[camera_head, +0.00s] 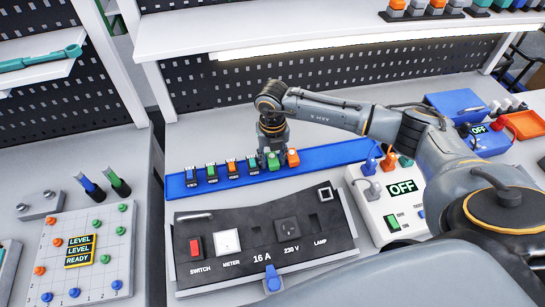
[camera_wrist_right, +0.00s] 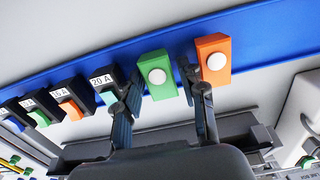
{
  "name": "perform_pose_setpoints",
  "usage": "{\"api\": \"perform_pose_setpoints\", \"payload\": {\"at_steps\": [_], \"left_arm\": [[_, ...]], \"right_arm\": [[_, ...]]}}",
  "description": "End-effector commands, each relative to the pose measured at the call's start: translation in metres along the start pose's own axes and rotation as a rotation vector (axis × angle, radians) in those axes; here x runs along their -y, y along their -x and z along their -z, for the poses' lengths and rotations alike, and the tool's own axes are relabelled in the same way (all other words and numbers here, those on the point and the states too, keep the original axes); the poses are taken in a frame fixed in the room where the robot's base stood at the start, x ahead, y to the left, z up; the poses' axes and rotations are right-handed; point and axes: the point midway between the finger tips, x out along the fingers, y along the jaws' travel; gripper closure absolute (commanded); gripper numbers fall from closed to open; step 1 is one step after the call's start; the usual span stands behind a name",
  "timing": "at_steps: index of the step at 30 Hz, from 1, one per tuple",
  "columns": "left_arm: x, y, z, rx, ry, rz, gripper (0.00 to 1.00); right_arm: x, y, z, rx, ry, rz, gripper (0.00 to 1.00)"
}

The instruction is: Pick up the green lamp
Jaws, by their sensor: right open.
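The green lamp (camera_head: 274,162) is a small green block standing on the blue strip (camera_head: 340,154), just left of the orange lamp (camera_head: 293,157). In the right wrist view the green lamp (camera_wrist_right: 157,80) shows its white round button. My right gripper (camera_wrist_right: 160,72) is open, with one finger on each side of the green lamp. Its right finger lies in the narrow gap between the green lamp and the orange lamp (camera_wrist_right: 213,62). Whether the fingers touch the green lamp is unclear. In the head view the right gripper (camera_head: 271,148) partly covers the green lamp from above. My left gripper is not in view.
Several breakers (camera_head: 232,170) stand left of the green lamp on the strip. A dark panel (camera_head: 264,238) with a red switch, white meter and socket lies in front. A white box (camera_head: 392,205) reading OFF is at the right. A shelf (camera_head: 330,30) overhangs behind.

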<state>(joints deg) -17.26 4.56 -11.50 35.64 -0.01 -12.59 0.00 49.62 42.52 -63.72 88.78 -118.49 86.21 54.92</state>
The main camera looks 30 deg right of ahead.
Motion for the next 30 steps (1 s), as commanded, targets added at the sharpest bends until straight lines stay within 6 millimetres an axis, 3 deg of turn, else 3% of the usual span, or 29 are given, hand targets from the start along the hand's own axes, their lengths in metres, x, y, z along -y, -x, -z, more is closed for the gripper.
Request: {"api": "perform_pose_setpoints", "payload": {"at_steps": [10, 16, 30], "left_arm": [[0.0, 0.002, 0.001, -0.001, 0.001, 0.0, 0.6], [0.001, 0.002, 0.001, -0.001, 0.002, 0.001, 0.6], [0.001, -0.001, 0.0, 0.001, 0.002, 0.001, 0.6]], "right_arm": [[0.0, -0.01, 0.0, 0.0, 0.001, 0.0, 0.61], [0.0, -0.009, 0.0, 0.0, 0.0, 0.0, 1.0], [0.0, 0.001, -0.001, 0.002, 0.0, -0.001, 1.0]]}}
